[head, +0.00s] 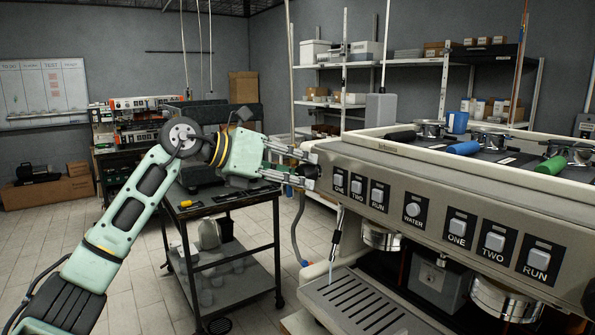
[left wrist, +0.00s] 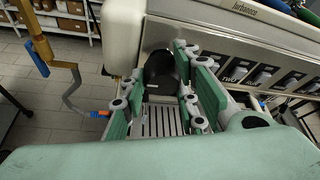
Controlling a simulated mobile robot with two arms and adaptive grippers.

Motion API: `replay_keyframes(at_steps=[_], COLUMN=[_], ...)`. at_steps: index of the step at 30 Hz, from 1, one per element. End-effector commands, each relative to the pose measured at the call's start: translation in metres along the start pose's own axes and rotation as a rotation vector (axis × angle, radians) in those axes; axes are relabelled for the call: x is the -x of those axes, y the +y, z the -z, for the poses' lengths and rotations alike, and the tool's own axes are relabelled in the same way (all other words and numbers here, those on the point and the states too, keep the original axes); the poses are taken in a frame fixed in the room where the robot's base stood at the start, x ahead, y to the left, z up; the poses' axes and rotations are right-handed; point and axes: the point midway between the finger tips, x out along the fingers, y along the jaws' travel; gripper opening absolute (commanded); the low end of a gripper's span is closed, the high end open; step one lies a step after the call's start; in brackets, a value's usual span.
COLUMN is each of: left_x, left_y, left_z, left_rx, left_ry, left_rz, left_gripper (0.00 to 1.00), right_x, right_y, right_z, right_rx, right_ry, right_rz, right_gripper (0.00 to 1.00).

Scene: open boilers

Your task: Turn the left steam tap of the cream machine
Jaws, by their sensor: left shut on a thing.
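The cream machine (head: 345,158) stands on the right in the head view. Its left steam tap has a black knob (head: 309,171) at the left end of the front panel. A steam wand (head: 336,236) hangs below it. My left gripper (head: 297,168) reaches in from the left and is shut on the knob, partly hiding it. In the left wrist view the black knob (left wrist: 160,68) sits between the two fingers of my left gripper (left wrist: 160,88). My right gripper is not in view.
The machine's slotted drip tray (head: 365,304) lies below the panel. Portafilters with coloured handles (head: 463,148) lie on top of the machine. A dark trolley (head: 232,203) stands behind my left arm. Panel buttons (head: 377,195) sit right of the tap.

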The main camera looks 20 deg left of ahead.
Motion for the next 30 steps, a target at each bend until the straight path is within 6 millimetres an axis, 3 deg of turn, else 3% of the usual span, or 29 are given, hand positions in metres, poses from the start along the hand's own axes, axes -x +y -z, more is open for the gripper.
replay_keyframes(at_steps=[4,5,9,20,23,30], left_x=[0.003,0.003,0.002,0.004,0.015,0.066], left_y=[0.002,0.002,0.002,0.001,0.001,0.003], left_z=[-0.004,-0.004,-0.004,-0.001,-0.001,-0.001], left_rx=[-0.001,-0.001,-0.001,-0.001,-0.001,0.000], left_ry=[-0.013,-0.013,-0.011,-0.004,-0.005,-0.007], left_rz=[-0.006,-0.006,-0.005,-0.002,-0.003,-0.007], left_gripper=[0.02,0.31,0.43,0.43,0.43,0.43], right_x=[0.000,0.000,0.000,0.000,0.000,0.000], right_y=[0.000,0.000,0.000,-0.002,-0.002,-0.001], right_z=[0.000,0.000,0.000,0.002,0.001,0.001], right_rx=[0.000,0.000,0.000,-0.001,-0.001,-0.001], right_ry=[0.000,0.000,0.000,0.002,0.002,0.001], right_rz=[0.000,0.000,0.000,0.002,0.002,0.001], right_gripper=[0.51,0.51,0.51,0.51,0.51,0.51])
